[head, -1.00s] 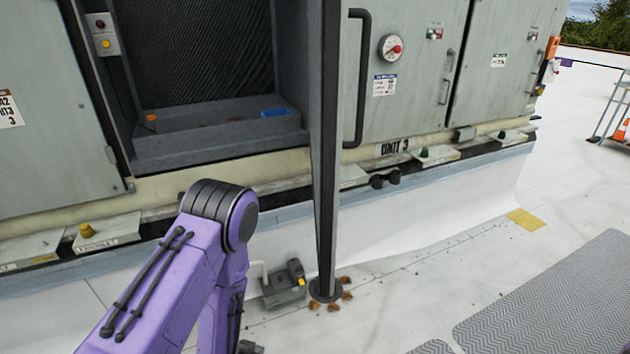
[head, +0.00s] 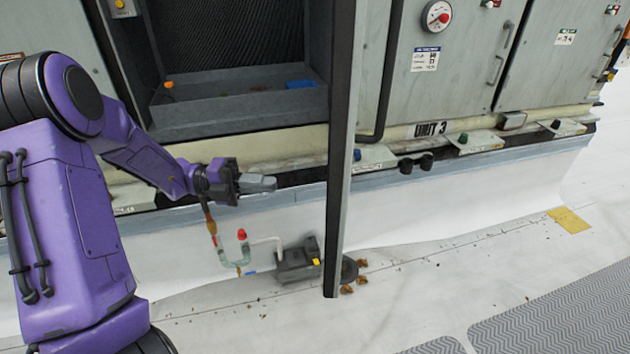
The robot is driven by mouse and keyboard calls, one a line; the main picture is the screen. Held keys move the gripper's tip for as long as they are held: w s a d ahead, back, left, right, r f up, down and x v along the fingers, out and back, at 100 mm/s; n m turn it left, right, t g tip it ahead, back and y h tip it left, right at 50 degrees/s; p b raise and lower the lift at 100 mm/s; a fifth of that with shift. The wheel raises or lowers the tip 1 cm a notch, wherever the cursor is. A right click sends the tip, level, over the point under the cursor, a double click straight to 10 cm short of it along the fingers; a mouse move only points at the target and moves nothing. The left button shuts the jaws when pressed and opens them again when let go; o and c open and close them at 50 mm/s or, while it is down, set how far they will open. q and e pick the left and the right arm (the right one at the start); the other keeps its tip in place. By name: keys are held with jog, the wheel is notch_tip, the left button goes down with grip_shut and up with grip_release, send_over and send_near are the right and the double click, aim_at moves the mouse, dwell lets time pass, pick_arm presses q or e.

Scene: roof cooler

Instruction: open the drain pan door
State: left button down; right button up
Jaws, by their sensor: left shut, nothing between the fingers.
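A tall grey panel (head: 344,150) stands nearly edge-on in the middle of the head view. It looks like the door, swung outward beside the open bay, but its face is too foreshortened to be sure. A black bar handle (head: 377,120) shows partly at its right side. Left of it the bay is open, with a grey pan (head: 235,112) inside. My left gripper (head: 270,184) is shut and empty, in front of the sill below the bay and left of the panel, apart from it in the picture. My right gripper is not in view.
Below my left gripper are a drain pipe with a red-topped fitting (head: 242,236) and a small grey pump box (head: 297,262) on the white roof. Closed cabinet doors (head: 450,70) are at right. Grey walkway mats (head: 560,315) lie at front right.

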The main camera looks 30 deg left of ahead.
pick_arm(q)
jog(key=p+x, duration=0.3)
jog(key=x, duration=0.7)
jog(key=shift+d, duration=0.2)
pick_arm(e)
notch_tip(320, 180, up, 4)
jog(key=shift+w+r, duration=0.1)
pick_arm(q)
jog(key=shift+f, duration=0.1)
